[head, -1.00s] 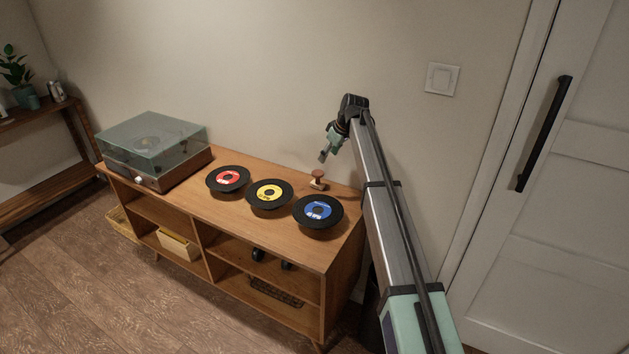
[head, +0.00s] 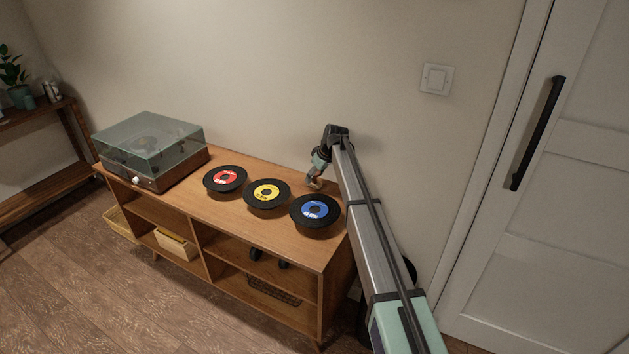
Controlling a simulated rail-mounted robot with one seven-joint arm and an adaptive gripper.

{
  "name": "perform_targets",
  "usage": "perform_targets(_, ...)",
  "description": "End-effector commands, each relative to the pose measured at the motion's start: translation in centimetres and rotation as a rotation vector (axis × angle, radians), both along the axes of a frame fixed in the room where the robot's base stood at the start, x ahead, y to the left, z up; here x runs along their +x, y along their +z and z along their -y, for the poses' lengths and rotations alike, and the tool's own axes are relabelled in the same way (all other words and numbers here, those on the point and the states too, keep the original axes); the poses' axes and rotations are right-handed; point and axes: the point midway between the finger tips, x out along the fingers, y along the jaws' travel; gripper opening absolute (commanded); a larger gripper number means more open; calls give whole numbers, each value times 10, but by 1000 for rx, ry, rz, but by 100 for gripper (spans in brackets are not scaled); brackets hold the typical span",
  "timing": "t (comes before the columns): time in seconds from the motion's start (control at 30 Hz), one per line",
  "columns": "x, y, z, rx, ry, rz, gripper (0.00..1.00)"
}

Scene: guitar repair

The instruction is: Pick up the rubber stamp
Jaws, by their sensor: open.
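The rubber stamp (head: 313,186) stands near the back right of the wooden cabinet top, behind the blue-label record. Only a small brown part of it shows; my gripper hides most of it. My gripper (head: 314,178) points down at the stamp from above and is open. It is right at the stamp's handle, but at this size I cannot tell whether the fingers touch it.
Records with red (head: 226,178), yellow (head: 267,193) and blue (head: 315,210) labels lie in a row on the cabinet (head: 235,214). A turntable (head: 150,150) with a clear lid is at the left end. The wall (head: 270,70) is close behind.

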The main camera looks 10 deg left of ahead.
Motion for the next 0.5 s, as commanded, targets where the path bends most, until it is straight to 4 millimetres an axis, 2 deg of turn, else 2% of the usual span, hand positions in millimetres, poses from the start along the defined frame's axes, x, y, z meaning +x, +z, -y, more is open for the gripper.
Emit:
perform_targets(0.2,7,-26,-10,0,0,-1,63)
perform_targets(0.47,7,-30,-11,0,0,0,63)
perform_targets(0.5,7,-30,-11,0,0,0,52)
